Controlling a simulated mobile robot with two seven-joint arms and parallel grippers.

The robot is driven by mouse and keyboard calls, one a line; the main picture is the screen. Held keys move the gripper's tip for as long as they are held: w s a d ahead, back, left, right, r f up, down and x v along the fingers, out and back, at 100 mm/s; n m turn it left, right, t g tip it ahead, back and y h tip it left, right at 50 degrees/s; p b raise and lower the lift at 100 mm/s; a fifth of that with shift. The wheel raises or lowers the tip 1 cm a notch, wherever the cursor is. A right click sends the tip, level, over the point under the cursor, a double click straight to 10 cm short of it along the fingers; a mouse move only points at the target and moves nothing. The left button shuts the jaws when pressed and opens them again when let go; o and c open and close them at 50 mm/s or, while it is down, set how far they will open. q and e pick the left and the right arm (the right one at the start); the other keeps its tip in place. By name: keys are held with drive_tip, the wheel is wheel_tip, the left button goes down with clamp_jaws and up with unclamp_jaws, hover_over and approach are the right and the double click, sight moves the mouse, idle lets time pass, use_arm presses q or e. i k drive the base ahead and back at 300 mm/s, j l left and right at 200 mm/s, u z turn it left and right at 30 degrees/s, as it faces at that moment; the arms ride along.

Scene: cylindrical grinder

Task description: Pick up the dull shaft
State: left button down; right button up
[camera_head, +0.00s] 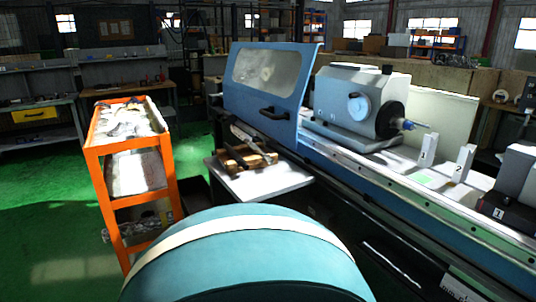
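Neither of my grippers shows in the head view. A wooden rack (246,161) lies on a pale side table (262,184) in front of the grinder. Dark and light bar-like pieces lie on or beside the rack, but they are too small to tell whether one is a dull shaft. The blue and grey cylindrical grinder (360,100) stands at the right. A short bluish tip (417,125) sticks out from its dark spindle. No piece can be clearly named as the dull shaft.
An orange cart (96,152) with cluttered shelves stands at the left. White blocks marked 1 (428,151) and 2 (463,163) stand on the grinder bed. A large rounded teal shape fills the bottom middle. Green floor (45,235) is open at the left.

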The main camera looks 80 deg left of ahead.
sight(242, 162)
drive_tip(key=u, duration=2.9)
drive_tip(key=z, duration=1.35)
drive_tip(key=u, duration=1.35)
drive_tip(key=z, duration=0.55)
drive_tip(key=i+j+z, duration=0.5)
drive_tip(key=j+z, duration=0.3)
drive_tip(key=j, duration=0.1)
